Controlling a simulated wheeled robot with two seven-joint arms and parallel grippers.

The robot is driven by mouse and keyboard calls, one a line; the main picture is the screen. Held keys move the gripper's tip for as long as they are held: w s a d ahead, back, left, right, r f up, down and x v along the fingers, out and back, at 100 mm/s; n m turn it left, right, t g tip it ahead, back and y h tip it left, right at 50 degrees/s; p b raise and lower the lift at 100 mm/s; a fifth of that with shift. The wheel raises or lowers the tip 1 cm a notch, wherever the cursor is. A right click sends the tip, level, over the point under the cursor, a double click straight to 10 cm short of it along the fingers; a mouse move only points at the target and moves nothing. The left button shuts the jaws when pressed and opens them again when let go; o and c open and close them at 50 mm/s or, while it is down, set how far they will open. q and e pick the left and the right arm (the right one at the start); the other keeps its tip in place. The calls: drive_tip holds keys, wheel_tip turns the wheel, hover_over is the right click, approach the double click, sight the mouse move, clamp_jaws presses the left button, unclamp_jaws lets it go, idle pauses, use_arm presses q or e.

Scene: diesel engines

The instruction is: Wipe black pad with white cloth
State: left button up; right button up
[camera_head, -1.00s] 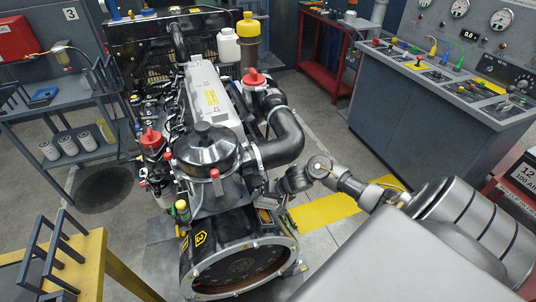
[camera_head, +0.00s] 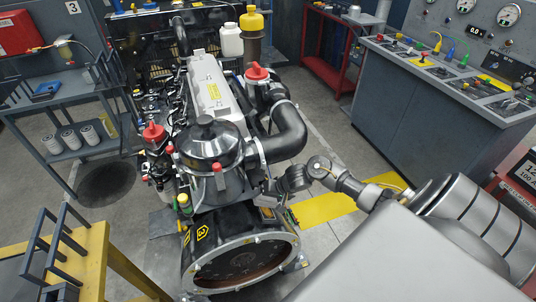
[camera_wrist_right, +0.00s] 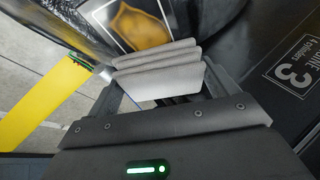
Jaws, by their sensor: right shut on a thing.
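My right gripper (camera_wrist_right: 160,98) is shut on a folded white cloth (camera_wrist_right: 158,72), whose stacked layers stick out past the fingers. Just beyond the cloth is a black pad (camera_wrist_right: 122,35) with a pale border and an orange-brown drop-shaped mark, on the dark curved engine surface. The cloth overlaps the pad's near edge in the picture; I cannot tell if they touch. In the head view my right gripper (camera_head: 264,192) is beside the engine (camera_head: 207,150), above its round front housing, and the cloth is hard to make out. My left gripper is not in view.
A yellow-edged bench (camera_head: 95,262) stands at the lower left and a grey shelf cart (camera_head: 85,150) at the left. A grey control console (camera_head: 420,115) is at the right. A black hose (camera_head: 288,135) and red caps (camera_head: 257,72) stick up from the engine near my right arm.

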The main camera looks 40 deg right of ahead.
sight(270, 217)
drive_tip(key=shift+s+a+r+p, duration=0.15)
drive_tip(key=shift+s+a+p, duration=0.05)
drive_tip(key=shift+s+p, duration=0.4)
drive_tip(key=shift+s+a+r+p, duration=0.15)
drive_tip(key=shift+s+p, duration=0.3)
drive_tip(key=shift+p, duration=0.15)
drive_tip(key=shift+s+a+p, duration=0.2)
drive_tip(key=shift+s+p, duration=0.25)
drive_tip(key=shift+s, duration=0.15)
drive_tip(key=shift+s+f, duration=0.2)
drive_tip(key=shift+s+a+r+p, duration=0.1)
drive_tip(key=shift+s+a+p, duration=0.1)
drive_tip(key=shift+s+p, duration=0.3)
drive_tip(key=shift+s+a+p, duration=0.35)
drive_tip(key=shift+s+p, duration=0.35)
drive_tip(key=shift+s+a+f+p, duration=0.2)
drive_tip(key=shift+s+p, duration=0.1)
drive_tip(key=shift+s, duration=0.3)
drive_tip(key=shift+a+p, duration=0.1)
drive_tip(key=shift+p, duration=0.35)
drive_tip(key=shift+f, duration=0.1)
